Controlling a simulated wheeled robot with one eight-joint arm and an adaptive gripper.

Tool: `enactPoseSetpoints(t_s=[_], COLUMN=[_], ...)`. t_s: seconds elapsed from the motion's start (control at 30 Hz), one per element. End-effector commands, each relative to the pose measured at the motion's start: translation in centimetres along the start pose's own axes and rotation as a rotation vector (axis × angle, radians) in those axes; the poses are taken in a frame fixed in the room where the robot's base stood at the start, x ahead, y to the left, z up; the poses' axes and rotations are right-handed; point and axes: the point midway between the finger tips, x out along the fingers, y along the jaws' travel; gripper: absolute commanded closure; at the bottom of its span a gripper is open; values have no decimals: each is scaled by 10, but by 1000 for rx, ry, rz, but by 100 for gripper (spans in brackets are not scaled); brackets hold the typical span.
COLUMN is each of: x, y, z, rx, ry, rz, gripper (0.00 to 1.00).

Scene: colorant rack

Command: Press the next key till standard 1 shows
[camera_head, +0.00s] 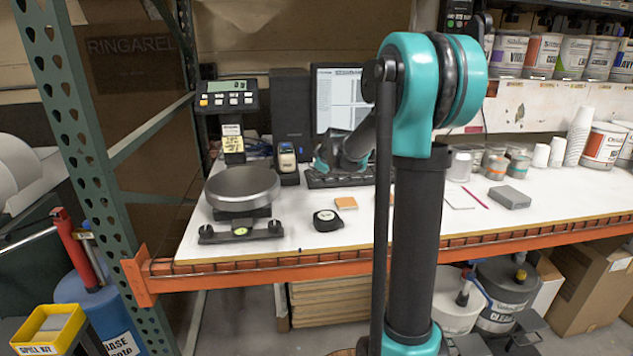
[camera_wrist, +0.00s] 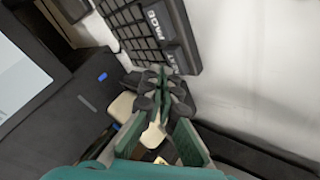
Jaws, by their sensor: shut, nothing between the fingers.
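A small handheld instrument with a pale face and dark surround (camera_head: 286,157) stands upright in a dark base on the bench, left of the keyboard. Its screen is too small to read in the head view. In the wrist view, pale parts (camera_wrist: 122,107), probably of this instrument, show beside and behind my fingers; no key or screen can be made out there. My gripper (camera_head: 319,164) is just right of the instrument, above the keyboard's left end. In the wrist view my gripper (camera_wrist: 162,80) is shut and empty, and its fingers hide part of what lies below. Contact cannot be told.
A keyboard (camera_head: 338,181) lies below my gripper, with a dark computer tower (camera_head: 290,103) and monitor (camera_head: 337,80) behind. A balance with a round pan (camera_head: 242,187) and its display (camera_head: 227,97) stand left. A tape measure (camera_head: 327,220) and orange pad (camera_head: 346,203) lie in front.

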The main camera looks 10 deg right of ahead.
Motion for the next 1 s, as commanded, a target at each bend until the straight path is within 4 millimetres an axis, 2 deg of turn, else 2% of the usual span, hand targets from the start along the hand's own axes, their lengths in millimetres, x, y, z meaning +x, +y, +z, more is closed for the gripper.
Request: enactPoseSetpoints(t_s=[0.47,1.0], x=[-5,-36], y=[4,26], z=[-4,-26], rx=[0,0], ry=[0,0], rz=[0,0], gripper=[100,100])
